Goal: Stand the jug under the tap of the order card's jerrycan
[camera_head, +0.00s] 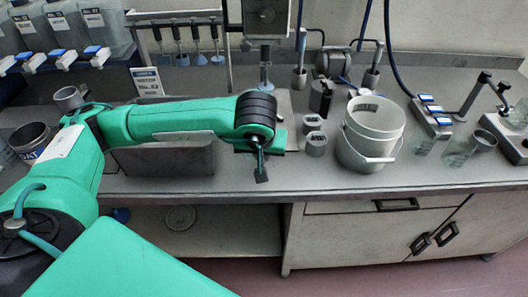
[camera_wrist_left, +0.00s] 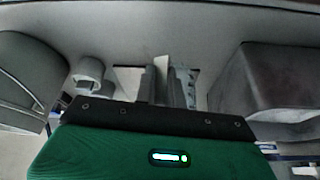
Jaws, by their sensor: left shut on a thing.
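Several pale jerrycans (camera_head: 103,22) stand in a row at the back left in the head view. Their taps have blue and white handles (camera_head: 66,59). A small printed card (camera_head: 147,82) stands in front of a rack; its text is too small to read surely. A grey metal cup-like vessel (camera_head: 68,97) is at the left behind my arm; I cannot tell whether it is the jug. My left gripper (camera_head: 262,168) points down over the bench's front, left of the white bucket. In the wrist view its fingers (camera_wrist_left: 165,84) are shut on a thin pale piece, mostly hidden.
A white bucket (camera_head: 370,135) and two small grey cups (camera_head: 316,144) stand right of the gripper. A grey metal box (camera_head: 165,160) lies under my forearm. A dark-rimmed tin (camera_head: 30,140) is at far left. Glass beakers (camera_head: 457,153) stand at right.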

